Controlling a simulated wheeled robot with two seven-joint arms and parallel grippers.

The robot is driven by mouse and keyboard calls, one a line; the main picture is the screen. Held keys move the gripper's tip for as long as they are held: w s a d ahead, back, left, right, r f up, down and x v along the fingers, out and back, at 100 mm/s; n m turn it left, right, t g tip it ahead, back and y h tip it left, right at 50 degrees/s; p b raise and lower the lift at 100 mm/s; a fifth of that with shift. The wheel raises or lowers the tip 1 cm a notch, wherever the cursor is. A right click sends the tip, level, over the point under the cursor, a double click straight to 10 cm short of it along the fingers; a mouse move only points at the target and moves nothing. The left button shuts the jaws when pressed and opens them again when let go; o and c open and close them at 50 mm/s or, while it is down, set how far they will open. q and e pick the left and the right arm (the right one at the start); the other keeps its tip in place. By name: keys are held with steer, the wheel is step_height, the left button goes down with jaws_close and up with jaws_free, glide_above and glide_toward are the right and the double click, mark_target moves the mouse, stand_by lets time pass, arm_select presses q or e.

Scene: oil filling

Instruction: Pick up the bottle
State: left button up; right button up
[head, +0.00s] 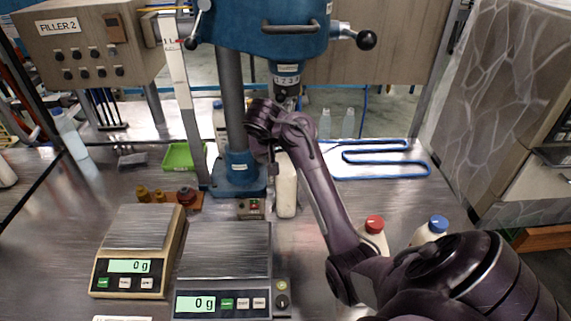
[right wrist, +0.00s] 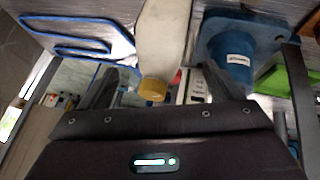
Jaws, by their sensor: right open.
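A white bottle (head: 286,192) stands upright on the metal bench, just right of the blue press column. Its top is hidden behind my right gripper (head: 283,158) in the head view. In the right wrist view the bottle (right wrist: 162,35) has a yellow cap (right wrist: 153,89) and lies between the two spread fingers of my right gripper (right wrist: 160,85). The fingers are open, with a gap visible on both sides of the bottle. My left gripper is not in view.
Bottles with a red cap (head: 374,223) and a blue cap (head: 438,223) stand at the right, partly behind my arm. The blue column base (head: 238,177) is close left of the bottle. Two scales (head: 222,250) (head: 137,240) stand in front. A blue tube (head: 385,165) lies behind right.

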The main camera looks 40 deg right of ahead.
mark_target(284, 159)
steer(key=shift+d+f, duration=0.3)
steer(key=shift+f, duration=0.1)
steer(key=x, duration=0.3)
steer(key=shift+w+d+f+p, duration=0.15)
steer(key=shift+w+f+p, duration=0.1)
steer(key=shift+f+p, duration=0.05)
steer(key=shift+w+d+f, duration=0.15)
steer(key=shift+d+f, duration=0.05)
steer(key=shift+f, duration=0.25)
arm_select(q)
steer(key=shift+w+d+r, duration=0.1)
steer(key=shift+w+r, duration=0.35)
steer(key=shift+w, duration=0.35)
arm_select(e)
steer(key=shift+r, duration=0.1)
steer(key=shift+a, duration=0.1)
steer(key=shift+c, duration=1.3)
steer(key=c, duration=0.9)
jaws_close()
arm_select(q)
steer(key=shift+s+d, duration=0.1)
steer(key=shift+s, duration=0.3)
arm_select(e)
steer(key=shift+r, duration=0.1)
